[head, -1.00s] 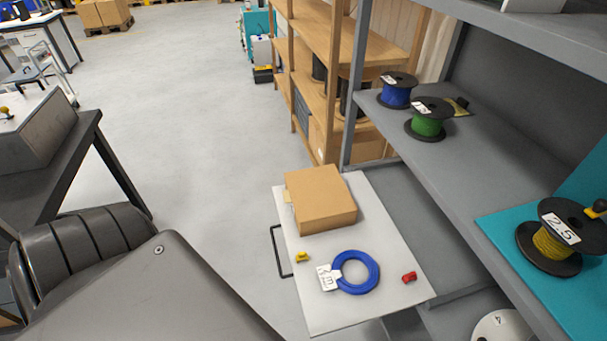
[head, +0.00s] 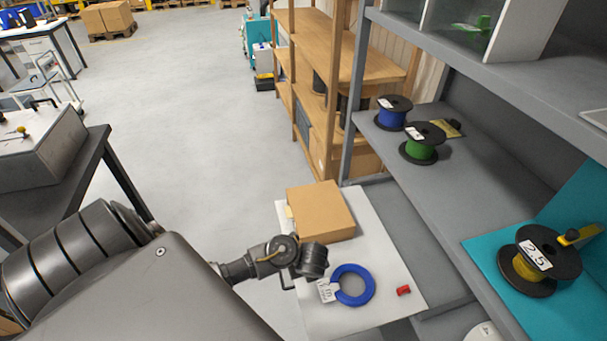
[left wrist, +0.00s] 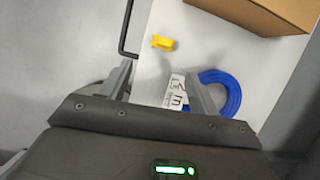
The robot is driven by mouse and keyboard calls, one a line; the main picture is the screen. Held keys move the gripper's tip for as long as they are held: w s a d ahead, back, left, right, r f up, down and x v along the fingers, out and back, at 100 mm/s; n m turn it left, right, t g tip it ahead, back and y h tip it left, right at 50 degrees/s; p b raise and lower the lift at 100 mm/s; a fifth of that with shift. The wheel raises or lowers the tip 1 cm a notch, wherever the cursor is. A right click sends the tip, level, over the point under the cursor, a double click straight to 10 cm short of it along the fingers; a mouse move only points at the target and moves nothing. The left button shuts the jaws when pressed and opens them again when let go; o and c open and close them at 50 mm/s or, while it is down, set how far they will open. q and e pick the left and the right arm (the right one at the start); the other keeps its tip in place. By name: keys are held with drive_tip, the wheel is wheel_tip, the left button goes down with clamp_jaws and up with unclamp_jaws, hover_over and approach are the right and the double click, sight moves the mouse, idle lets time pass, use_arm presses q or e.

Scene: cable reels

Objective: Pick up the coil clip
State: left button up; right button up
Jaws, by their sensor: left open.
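A small yellow clip (left wrist: 163,42) lies on the white trolley top in the left wrist view; my left arm hides it in the head view. A small red clip-like piece (head: 403,290) lies right of the blue cable coil (head: 369,287), which bears a white tag (head: 326,291). The pictures do not settle which piece is the coil clip. My left gripper (left wrist: 157,72) is open and empty, its fingers apart, with the yellow clip ahead of the gap between them. In the head view its wrist hangs over the trolley's left part. My right gripper is not in view.
A cardboard box (head: 320,212) stands at the back of the trolley top (head: 385,240). A black handle (left wrist: 128,30) is at its left edge. A grey shelf (head: 465,185) with a blue reel (head: 392,115), green reel (head: 421,147) and yellow reel (head: 522,268) stands right.

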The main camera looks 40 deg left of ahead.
use_arm(q)
drive_tip(key=shift+m, duration=0.5)
drive_tip(key=b+x, duration=0.1)
drive_tip(key=x, duration=0.1)
drive_tip(key=b+x, duration=0.1)
drive_tip(key=x, duration=0.1)
drive_tip(key=shift+w+a+f, duration=0.1)
drive_tip(key=shift+w+a, duration=0.2)
drive_tip(key=shift+a, duration=0.15)
drive_tip(key=shift+w+b+x, duration=0.2)
drive_tip(key=shift+b+x, duration=0.55)
drive_tip(key=shift+x, duration=2.3)
drive_tip(key=shift+c, duration=0.4)
drive_tip(key=c, duration=0.9)
